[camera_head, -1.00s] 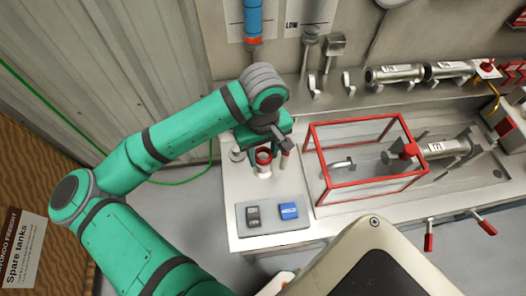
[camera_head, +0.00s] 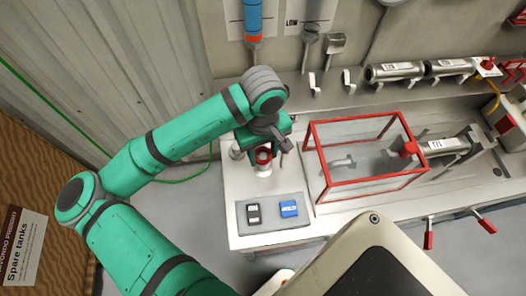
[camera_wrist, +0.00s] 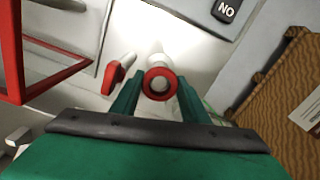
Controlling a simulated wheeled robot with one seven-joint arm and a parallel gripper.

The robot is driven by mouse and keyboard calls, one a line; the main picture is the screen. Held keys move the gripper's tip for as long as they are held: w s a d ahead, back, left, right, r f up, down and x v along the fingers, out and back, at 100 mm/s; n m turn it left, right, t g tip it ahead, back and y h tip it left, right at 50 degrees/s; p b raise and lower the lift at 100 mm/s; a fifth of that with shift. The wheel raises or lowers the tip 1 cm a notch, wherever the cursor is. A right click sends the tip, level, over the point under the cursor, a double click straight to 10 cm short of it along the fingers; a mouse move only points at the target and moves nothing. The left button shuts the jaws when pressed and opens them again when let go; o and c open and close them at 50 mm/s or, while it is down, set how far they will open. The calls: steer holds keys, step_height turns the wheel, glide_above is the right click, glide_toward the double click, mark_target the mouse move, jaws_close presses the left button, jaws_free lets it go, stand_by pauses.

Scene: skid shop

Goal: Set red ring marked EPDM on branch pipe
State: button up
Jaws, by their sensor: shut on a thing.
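The red ring (camera_head: 263,155) sits between the fingers of my gripper (camera_wrist: 158,95), at the upright pale branch pipe (camera_head: 263,170) on the left part of the bench. In the wrist view the red ring (camera_wrist: 151,92) lines up with the pipe end (camera_wrist: 158,70), and pale metal shows through its hole. My fingers are closed on the ring from both sides. I cannot tell if the ring is around the pipe or just above its end. No marking on the ring can be read.
A red-handled lever (camera_wrist: 113,76) stands close beside the pipe. A red-framed clear box (camera_head: 318,150) stands to the right. A grey pad (camera_head: 272,232) with a dark block (camera_head: 253,214) and a blue block (camera_head: 289,209) lies in front.

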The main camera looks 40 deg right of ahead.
steer(key=shift+f, duration=0.4)
stand_by(0.4)
steer(key=o, duration=0.8)
steer(key=o, duration=0.4)
steer(key=shift+d, duration=0.1)
steer(key=shift+c, duration=0.2)
steer(key=shift+s+r, duration=0.1)
steer(key=shift+r, duration=1.55)
steer(key=shift+r, duration=2.85)
